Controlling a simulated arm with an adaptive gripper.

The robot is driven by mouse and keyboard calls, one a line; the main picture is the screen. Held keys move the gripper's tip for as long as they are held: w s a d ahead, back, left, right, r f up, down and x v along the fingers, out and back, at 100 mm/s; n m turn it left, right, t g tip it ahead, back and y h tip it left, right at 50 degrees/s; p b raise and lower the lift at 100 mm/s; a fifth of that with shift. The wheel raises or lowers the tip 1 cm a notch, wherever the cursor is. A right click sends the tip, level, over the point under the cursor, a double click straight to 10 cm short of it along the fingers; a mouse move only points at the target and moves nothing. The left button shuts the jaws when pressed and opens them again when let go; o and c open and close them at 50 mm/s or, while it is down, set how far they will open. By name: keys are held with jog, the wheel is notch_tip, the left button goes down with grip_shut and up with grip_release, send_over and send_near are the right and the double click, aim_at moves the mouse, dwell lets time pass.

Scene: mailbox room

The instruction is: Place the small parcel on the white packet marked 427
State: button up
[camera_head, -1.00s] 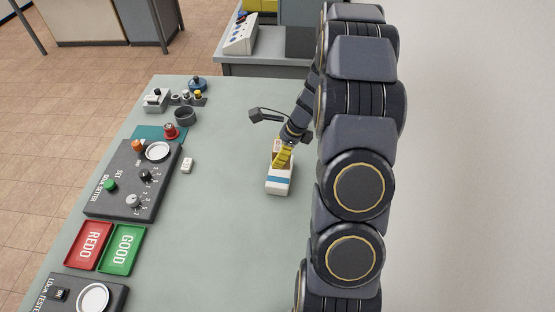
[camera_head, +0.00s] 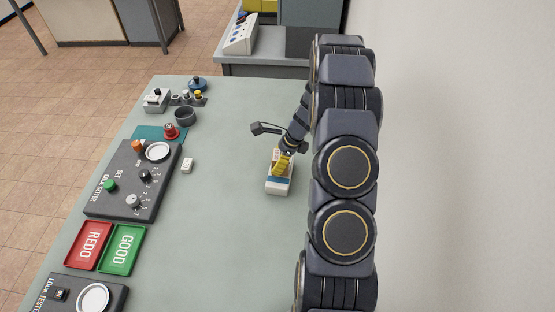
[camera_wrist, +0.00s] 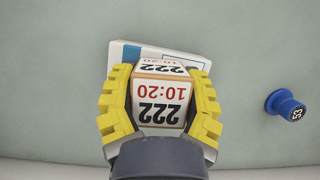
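The small parcel (camera_wrist: 160,98) is a white box with orange edges, marked 222 and 10:20. It sits between the yellow fingers of my gripper (camera_wrist: 160,100), which close in on both its sides. The white packet (camera_wrist: 122,54) with a blue stripe lies behind and under it in the wrist view; no 427 is readable. In the head view the packet (camera_head: 278,187) lies on the table, and my gripper (camera_head: 283,163) is low over its far part, hiding much of the parcel. I cannot tell whether the parcel touches the packet.
A blue knob-like piece marked 53 (camera_wrist: 285,104) stands to the right in the wrist view. The table's middle is clear.

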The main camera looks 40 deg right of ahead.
jog(key=o, duration=0.4)
jog(key=shift+o, duration=0.2)
jog(key=shift+r, duration=0.1)
